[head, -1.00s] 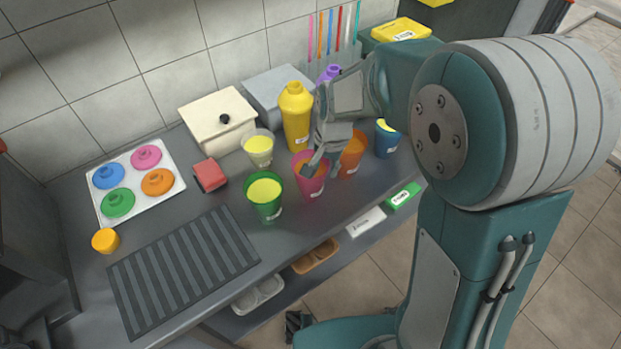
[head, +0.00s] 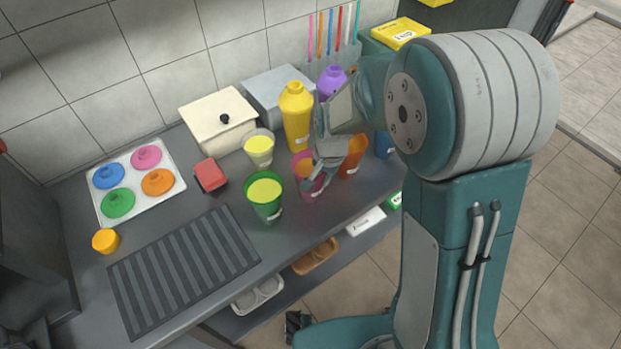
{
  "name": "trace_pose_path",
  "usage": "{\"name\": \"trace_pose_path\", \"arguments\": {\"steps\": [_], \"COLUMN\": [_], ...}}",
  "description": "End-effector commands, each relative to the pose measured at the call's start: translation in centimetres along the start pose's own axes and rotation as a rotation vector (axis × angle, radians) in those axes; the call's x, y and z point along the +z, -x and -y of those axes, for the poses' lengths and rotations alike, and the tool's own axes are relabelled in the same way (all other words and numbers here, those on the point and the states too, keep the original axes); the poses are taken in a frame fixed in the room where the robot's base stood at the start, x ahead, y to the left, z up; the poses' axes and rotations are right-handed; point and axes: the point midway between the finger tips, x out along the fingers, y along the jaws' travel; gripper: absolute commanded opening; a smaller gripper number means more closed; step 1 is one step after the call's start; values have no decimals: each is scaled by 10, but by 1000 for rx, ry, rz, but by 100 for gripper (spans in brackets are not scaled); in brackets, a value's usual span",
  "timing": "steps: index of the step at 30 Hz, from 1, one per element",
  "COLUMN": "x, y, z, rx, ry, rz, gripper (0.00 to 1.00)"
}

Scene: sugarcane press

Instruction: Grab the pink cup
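The pink cup (head: 301,163) stands upright on the grey counter, between the green cup and the orange cup. My gripper (head: 312,182) is at the pink cup, with one finger across its right and front side. It hides much of the cup's right half. The other finger is not clearly visible, so I cannot tell whether the gripper is open or shut, or whether it touches the cup.
The green cup (head: 265,198) stands close on the left and the orange cup (head: 353,157) close on the right. A clear cup (head: 259,150), a yellow bottle (head: 296,118) and a purple bottle (head: 331,79) stand behind. A blue cup (head: 385,146) is partly hidden by my arm.

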Motion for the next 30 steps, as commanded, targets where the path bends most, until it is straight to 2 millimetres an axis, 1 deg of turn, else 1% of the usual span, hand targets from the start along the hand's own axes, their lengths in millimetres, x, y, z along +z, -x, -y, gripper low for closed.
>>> {"name": "trace_pose_path", "arguments": {"steps": [8, 14, 23, 30], "x": [0, 0, 0, 16], "y": [1, 7, 31, 51], "z": [0, 1, 4, 0], "rx": [-1, -2, -3, -3], "ry": [0, 0, 0, 3], "rz": [-1, -1, -1, 0], "gripper": [0, 0, 0, 0]}}
